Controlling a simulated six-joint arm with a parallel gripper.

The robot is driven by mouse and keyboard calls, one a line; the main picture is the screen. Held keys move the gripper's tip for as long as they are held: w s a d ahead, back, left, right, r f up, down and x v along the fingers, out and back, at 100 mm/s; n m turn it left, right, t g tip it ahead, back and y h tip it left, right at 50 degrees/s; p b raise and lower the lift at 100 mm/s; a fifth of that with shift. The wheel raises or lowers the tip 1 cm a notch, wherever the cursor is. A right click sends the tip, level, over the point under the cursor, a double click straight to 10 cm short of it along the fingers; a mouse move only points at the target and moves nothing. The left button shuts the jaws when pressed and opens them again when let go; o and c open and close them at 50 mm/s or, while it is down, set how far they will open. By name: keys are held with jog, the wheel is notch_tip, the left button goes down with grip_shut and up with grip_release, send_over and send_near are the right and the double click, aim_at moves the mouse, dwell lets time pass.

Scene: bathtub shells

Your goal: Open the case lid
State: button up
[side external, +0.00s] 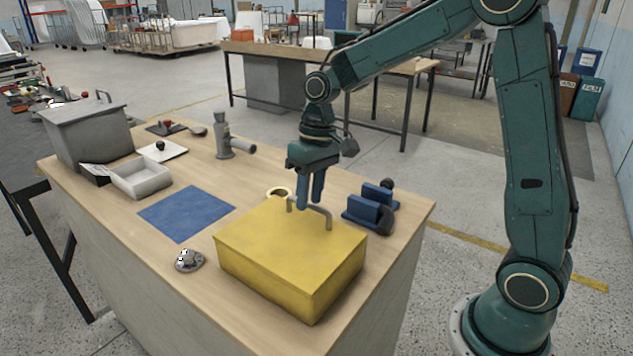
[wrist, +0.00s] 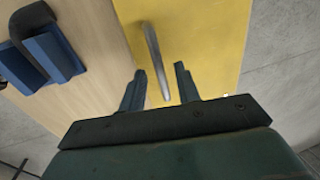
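The yellow case (side external: 285,262) sits on the near right part of the wooden table, with its lid down. A grey bar handle (side external: 326,214) stands on the lid's top, toward the far edge. The handle also shows in the wrist view (wrist: 154,58), over the yellow lid (wrist: 207,45). My gripper (side external: 310,203) points down at the handle. In the wrist view my gripper (wrist: 159,69) is open, with one finger on each side of the handle and a gap to each. I cannot tell how deep the fingertips reach.
A blue clamp-like fixture (side external: 370,208) stands close behind the case at right. A blue mat (side external: 187,213) and a small metal part (side external: 188,261) lie left of it. A grey bin (side external: 88,135), a white tray (side external: 141,179) and a grey pipe fitting (side external: 230,143) stand farther back.

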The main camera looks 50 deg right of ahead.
jog(key=shift+c, duration=0.3)
grip_shut()
